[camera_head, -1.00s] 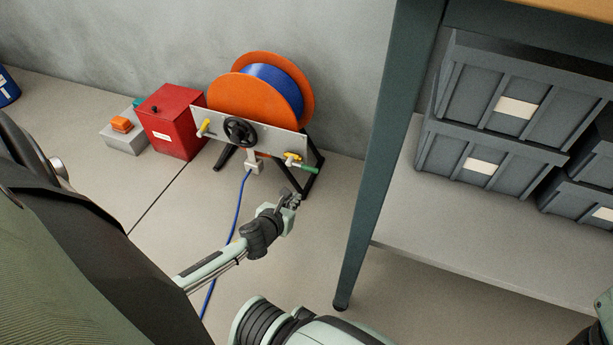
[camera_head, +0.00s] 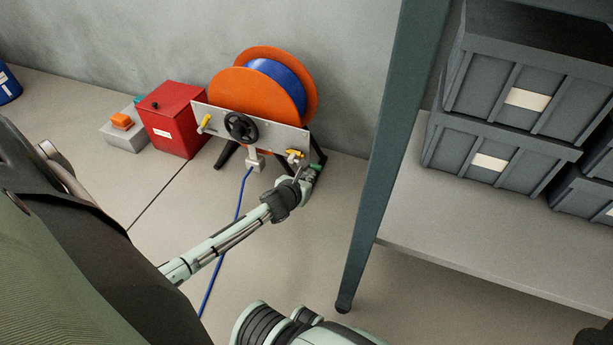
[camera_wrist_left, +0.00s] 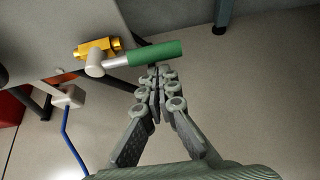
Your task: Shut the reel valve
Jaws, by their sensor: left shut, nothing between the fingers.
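The hose reel (camera_head: 232,98) has orange discs and a blue hose and stands against the wall. Its grey front panel (camera_head: 275,134) carries a black handwheel (camera_head: 240,127), a yellow lever (camera_head: 204,122) at the left and a yellow valve (camera_head: 294,154) at the lower right. In the left wrist view the yellow valve body (camera_wrist_left: 97,47) has a silver stem and a green handle (camera_wrist_left: 156,53) pointing right. My left gripper (camera_head: 313,172) is at this handle; in the wrist view its fingertips (camera_wrist_left: 158,70) are together just below the green grip. Whether they touch it is unclear. My right gripper is not seen.
A red box (camera_head: 173,120) and a grey box with an orange top (camera_head: 122,122) stand left of the reel. A table leg (camera_head: 372,190) stands close on the right, with grey bins (camera_head: 525,95) on the shelf (camera_head: 470,240). A blue hose (camera_head: 237,210) runs along the floor.

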